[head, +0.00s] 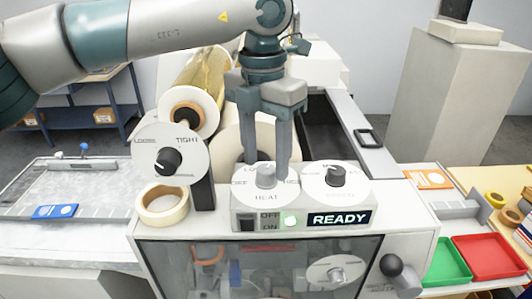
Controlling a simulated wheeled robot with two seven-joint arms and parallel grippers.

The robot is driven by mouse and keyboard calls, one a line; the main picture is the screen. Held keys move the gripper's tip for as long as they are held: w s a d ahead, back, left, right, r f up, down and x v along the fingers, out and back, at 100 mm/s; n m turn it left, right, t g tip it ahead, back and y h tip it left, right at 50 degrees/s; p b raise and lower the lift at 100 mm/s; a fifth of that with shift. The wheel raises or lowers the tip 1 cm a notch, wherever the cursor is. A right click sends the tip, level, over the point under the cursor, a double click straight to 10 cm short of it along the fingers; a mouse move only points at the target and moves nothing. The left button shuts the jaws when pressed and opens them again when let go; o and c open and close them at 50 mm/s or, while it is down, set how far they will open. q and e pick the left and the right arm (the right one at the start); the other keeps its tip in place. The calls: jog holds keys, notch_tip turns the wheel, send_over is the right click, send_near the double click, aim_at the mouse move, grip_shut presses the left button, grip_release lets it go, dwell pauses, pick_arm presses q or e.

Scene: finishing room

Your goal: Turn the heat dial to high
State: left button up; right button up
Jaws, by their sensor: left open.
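The heat dial (267,181) is a light disc with a grey knob, marked HEAT, on the front panel of the white machine. Its upper scale marks are partly hidden by my fingers, and I cannot tell where its pointer stands. My left gripper (267,163) points straight down over the dial. Its two fingers are apart, one to each side of the knob in the picture. I cannot tell whether they touch the knob. My right gripper is not in view.
A second dial (336,183) with a black knob sits close on the right. Below are an OFF/ON switch (258,221), a green light and a READY display (338,219). A TIGHT dial (172,160) and a tape roll (162,205) stand left. Green (446,262) and red trays lie right.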

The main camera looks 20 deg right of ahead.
pick_arm(q)
jog(key=shift+f, duration=0.75)
jog(key=c, duration=1)
jog(key=shift+c, duration=0.2)
